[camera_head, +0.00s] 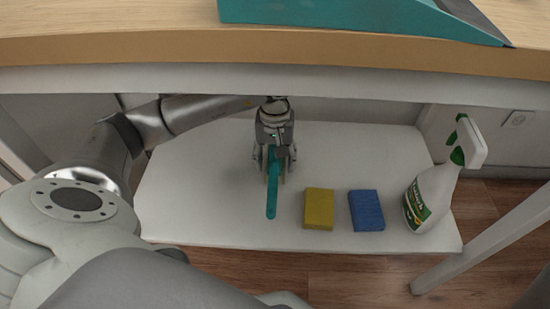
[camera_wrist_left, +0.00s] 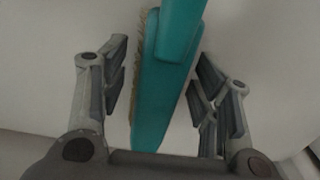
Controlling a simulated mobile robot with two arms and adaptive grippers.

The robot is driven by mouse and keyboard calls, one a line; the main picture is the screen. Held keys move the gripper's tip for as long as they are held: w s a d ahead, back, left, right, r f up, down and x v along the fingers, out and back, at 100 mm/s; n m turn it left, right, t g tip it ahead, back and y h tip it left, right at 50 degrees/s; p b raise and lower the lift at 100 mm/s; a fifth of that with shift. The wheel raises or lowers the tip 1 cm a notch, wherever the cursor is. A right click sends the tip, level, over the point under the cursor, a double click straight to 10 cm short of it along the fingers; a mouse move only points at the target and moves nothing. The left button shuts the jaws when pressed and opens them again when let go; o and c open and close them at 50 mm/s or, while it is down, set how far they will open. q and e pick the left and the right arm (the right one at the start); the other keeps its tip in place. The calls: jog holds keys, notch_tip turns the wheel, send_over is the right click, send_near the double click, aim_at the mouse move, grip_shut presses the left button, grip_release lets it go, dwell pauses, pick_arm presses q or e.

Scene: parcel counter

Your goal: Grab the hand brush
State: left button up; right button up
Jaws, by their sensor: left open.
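The teal hand brush (camera_head: 271,203) lies on the white lower shelf, its handle pointing toward the front edge. My left gripper (camera_head: 274,172) is above the brush, with a finger on either side of it, and hides its far part. In the left wrist view the brush (camera_wrist_left: 165,80) runs between the two open fingers of the left gripper (camera_wrist_left: 163,90), with tan bristles along its left side. Gaps show between the fingers and the brush on both sides. My right gripper is not in view.
A yellow sponge (camera_head: 319,209) and a blue sponge (camera_head: 366,210) lie right of the brush on the white shelf (camera_head: 220,220). A spray bottle (camera_head: 432,195) stands at the right. The wooden counter (camera_head: 150,48) overhangs the shelf, with a teal object (camera_head: 360,15) on top.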

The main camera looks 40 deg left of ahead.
pick_arm(q)
grip_shut()
dwell(0.4)
jog(key=shift+r, duration=0.15)
